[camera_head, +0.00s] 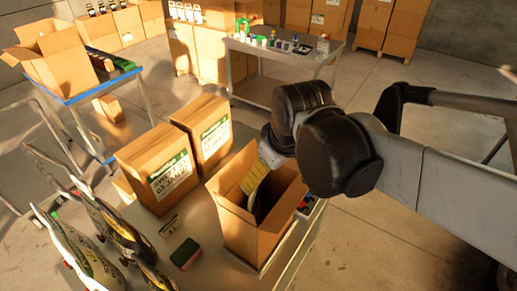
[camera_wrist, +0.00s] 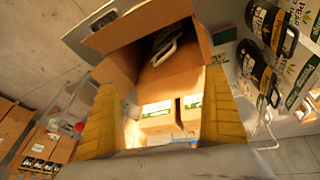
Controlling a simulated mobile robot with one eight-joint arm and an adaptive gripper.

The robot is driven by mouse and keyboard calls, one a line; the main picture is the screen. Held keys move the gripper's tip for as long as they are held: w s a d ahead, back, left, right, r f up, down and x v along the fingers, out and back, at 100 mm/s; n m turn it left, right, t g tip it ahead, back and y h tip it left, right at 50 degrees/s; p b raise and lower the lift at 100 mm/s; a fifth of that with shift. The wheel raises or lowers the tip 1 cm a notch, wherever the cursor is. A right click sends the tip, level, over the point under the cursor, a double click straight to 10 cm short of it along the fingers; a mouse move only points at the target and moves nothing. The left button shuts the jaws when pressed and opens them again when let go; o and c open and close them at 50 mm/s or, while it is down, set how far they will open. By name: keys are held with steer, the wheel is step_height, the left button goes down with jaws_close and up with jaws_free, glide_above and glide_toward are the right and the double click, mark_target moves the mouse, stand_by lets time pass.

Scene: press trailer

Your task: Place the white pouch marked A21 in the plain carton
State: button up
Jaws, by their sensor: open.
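An open, unlabelled brown carton (camera_head: 238,232) stands on the near table in the head view, flaps up. My gripper (camera_head: 256,186) is open, its yellow fingers at or inside the carton's mouth. In the wrist view my gripper (camera_wrist: 160,85) shows two widely parted yellow fingers with nothing held between them. An open brown carton (camera_wrist: 183,72) lies beyond them, with a pale looped item in it that I cannot identify. I cannot make out a white pouch marked A21 in either view; the carton's floor is mostly hidden.
Two cartons with green labels (camera_head: 172,182) stand behind the open one. Several bottle-like containers (camera_head: 85,245) stand at the lower left. A green and red box (camera_head: 185,253) lies beside the carton. A blue-edged table (camera_head: 110,85) holds another open carton (camera_head: 60,62).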

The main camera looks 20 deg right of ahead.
steer(key=s+m+t, duration=0.1)
steer(key=s+m, duration=0.2)
steer(key=s+m+t, duration=0.1)
steer(key=shift+s+d+t, duration=0.3)
stand_by(1.0)
